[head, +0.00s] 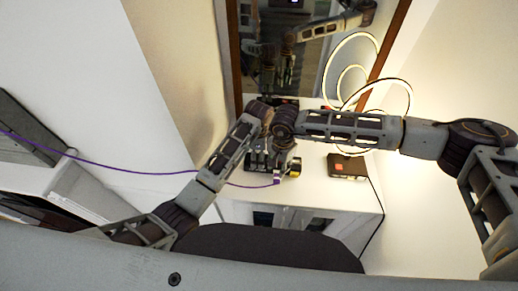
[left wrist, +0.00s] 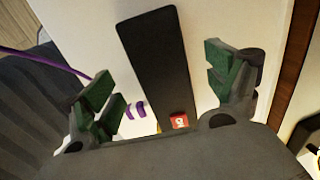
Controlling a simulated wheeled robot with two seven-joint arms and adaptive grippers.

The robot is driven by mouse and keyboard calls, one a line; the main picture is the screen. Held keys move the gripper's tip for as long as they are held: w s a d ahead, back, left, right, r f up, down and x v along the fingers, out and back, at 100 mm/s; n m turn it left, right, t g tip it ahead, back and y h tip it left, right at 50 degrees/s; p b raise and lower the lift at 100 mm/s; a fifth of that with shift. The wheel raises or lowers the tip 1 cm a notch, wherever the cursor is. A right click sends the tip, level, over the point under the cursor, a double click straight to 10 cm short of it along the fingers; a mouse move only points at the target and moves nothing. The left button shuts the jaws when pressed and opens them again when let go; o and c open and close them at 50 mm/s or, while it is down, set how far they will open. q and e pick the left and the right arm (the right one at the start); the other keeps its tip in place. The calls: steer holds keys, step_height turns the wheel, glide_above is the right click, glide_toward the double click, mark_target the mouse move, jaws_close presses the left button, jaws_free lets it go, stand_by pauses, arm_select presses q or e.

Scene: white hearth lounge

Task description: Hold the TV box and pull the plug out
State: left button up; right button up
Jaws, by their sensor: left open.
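My left gripper (left wrist: 158,70) is open in the left wrist view, with green pads on both fingers. A long black object (left wrist: 155,45), which looks like the TV box, lies between and beyond its fingers; I cannot tell whether they touch it. Two small purple pieces (left wrist: 135,110) show by the left finger, perhaps the plug. The purple cable (head: 140,172) runs in from the left in the head view to a small plug-like end (head: 277,181) at the cabinet's front. My right gripper (head: 270,160) points down over the cabinet top; its fingers are too small and crowded to read.
The white cabinet (head: 235,212) stands below a mirror (head: 310,75) that reflects my arm. A dark device (head: 347,167) sits to the right on the cabinet. A lit ring lamp (head: 352,62) stands behind. A small red-labelled item (left wrist: 179,121) shows low in the left wrist view.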

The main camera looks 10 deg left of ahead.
arm_select(q)
steer(key=shift+f, duration=2.6)
steer(key=shift+c, duration=0.5)
